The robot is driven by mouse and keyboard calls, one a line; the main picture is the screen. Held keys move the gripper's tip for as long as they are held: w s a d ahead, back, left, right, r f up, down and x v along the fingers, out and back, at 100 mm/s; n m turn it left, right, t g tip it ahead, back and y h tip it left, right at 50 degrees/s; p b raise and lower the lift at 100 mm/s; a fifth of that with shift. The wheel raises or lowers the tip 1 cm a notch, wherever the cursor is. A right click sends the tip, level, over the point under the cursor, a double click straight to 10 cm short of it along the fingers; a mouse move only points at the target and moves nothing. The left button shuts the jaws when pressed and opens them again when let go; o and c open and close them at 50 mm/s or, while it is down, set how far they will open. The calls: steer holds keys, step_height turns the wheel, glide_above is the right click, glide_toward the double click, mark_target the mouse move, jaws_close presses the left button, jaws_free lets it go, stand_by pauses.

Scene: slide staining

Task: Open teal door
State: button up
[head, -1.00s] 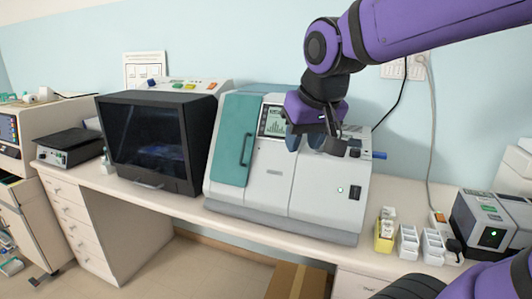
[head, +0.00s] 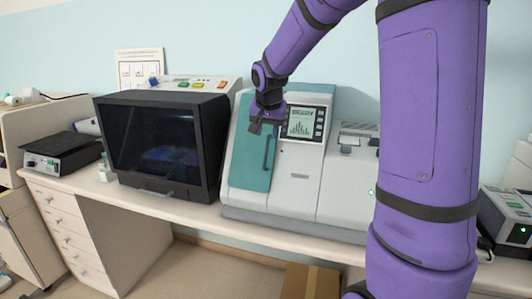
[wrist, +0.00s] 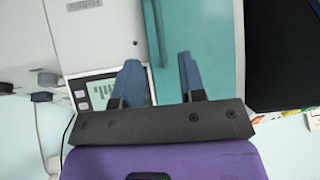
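The teal door (head: 250,172) is on the left front of the white staining machine (head: 300,180) and looks closed. Its dark vertical handle (head: 266,152) is near the door's right edge. My gripper (head: 256,130) is in front of the door's upper part, near the handle's top. In the wrist view my gripper (wrist: 160,72) is open, its two blue-grey fingers apart with nothing between them. The handle (wrist: 160,32) lies beyond the fingertips, roughly in line with the gap, and the teal door (wrist: 203,45) fills the area around it. I see no contact with the handle.
A black-fronted cabinet (head: 158,145) stands close on the left of the machine. The machine's display screen (head: 301,122) is right of the door. A cardboard box (head: 310,281) is on the floor below the bench (head: 200,214). My arm hides the bench's right part.

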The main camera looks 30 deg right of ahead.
mark_target(266, 150)
steer(key=x, duration=0.9)
steer(key=shift+d+f, duration=0.1)
steer(key=shift+f, duration=0.25)
jaws_close()
